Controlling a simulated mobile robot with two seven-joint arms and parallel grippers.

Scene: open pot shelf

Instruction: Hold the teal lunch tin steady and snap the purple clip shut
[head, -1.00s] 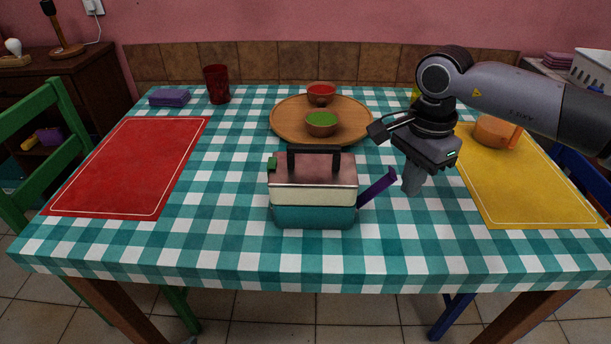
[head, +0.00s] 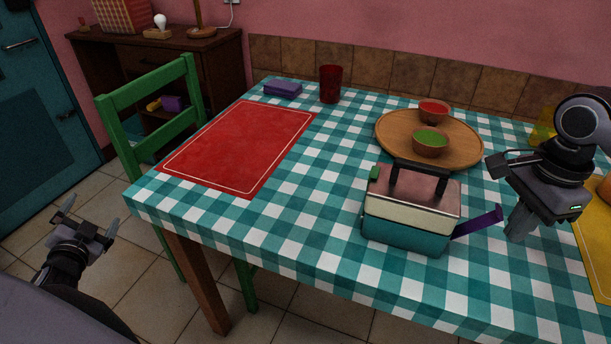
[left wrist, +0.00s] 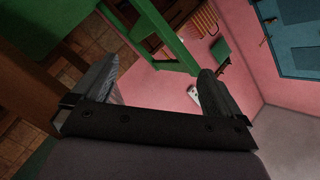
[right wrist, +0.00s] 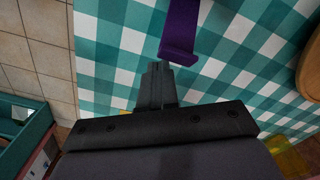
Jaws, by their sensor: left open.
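The lunch tin (head: 408,235) stands upright on the checked table, with a teal base, cream band, pinkish lid and black handle (head: 420,172). The purple clip (head: 478,222) sticks out and up from its right side, swung open. A green clip (head: 375,173) sits at its left side. My right gripper (head: 517,233) is just right of the purple clip, pointing down, fingers together. In the right wrist view the purple clip (right wrist: 181,35) lies just beyond the closed fingertips; contact is unclear. My left gripper (head: 91,216) is open and empty, off the table at far left.
A wooden round tray (head: 390,135) with a red-filled bowl (head: 433,111) and a green-filled bowl (head: 430,143) is behind the tin. A red mat (head: 240,145), a dark red cup (head: 330,84) and a green chair (head: 150,105) are left.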

